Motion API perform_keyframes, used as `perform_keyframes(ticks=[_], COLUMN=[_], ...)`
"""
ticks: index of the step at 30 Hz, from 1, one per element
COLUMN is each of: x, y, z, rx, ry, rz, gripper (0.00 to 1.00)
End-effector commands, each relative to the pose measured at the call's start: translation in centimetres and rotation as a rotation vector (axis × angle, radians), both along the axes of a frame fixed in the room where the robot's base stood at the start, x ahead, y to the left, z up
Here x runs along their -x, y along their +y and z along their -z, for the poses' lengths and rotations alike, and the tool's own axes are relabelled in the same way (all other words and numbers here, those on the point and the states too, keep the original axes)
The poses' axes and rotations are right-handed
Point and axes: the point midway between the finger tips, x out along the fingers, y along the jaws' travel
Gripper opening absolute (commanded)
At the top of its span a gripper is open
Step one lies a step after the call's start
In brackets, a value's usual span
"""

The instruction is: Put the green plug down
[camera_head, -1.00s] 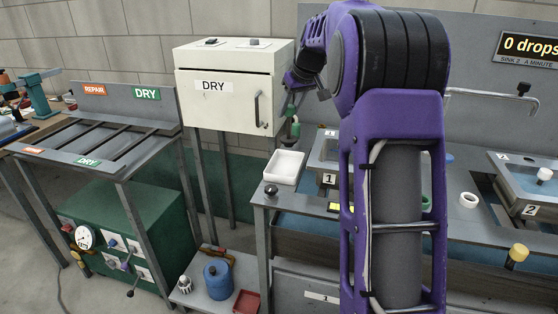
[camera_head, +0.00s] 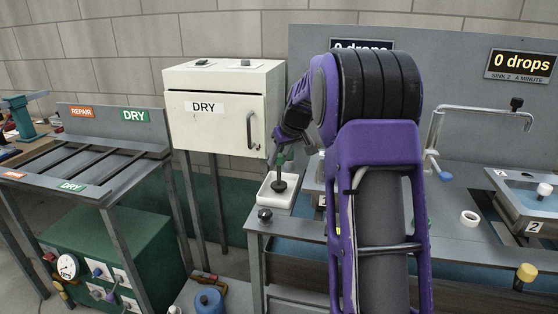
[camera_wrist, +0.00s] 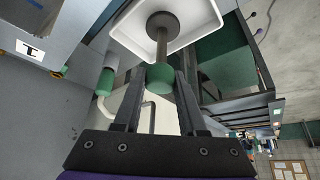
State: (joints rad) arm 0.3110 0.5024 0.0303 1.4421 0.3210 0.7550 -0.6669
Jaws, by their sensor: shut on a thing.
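The green plug has a green grip, a dark stem and a round dark disc. In the wrist view its green grip (camera_wrist: 160,79) is between my two fingers, and my gripper (camera_wrist: 158,92) is shut on it. In the head view the plug (camera_head: 279,184) is upright, its disc over the white tray (camera_head: 268,204) at the sink bench's left corner. The tray also shows in the wrist view (camera_wrist: 207,22), around the disc. I cannot tell whether the disc touches the tray floor. My gripper (camera_head: 284,154) is above the tray, small and partly hidden in the head view.
The white DRY cabinet (camera_head: 219,136) stands left of the tray. A dark round knob (camera_head: 265,215) is at the bench corner. In the wrist view another green-ended cylinder (camera_wrist: 104,82) is left of my fingers.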

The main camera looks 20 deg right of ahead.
Motion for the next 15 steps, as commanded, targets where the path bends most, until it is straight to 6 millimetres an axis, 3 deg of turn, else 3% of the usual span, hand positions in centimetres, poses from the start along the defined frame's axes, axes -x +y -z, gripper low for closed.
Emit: perform_keyframes(ticks=[11,12,15], x=[-0.05,-0.04,-0.03], y=[-0.01,-0.01,-0.02], z=[0.61,0.50,0.48], rx=[0.000,0.000,0.000], ry=[-0.003,-0.002,-0.002], rz=[0.000,0.000,0.000], gripper=[0.00,0.46,0.64])
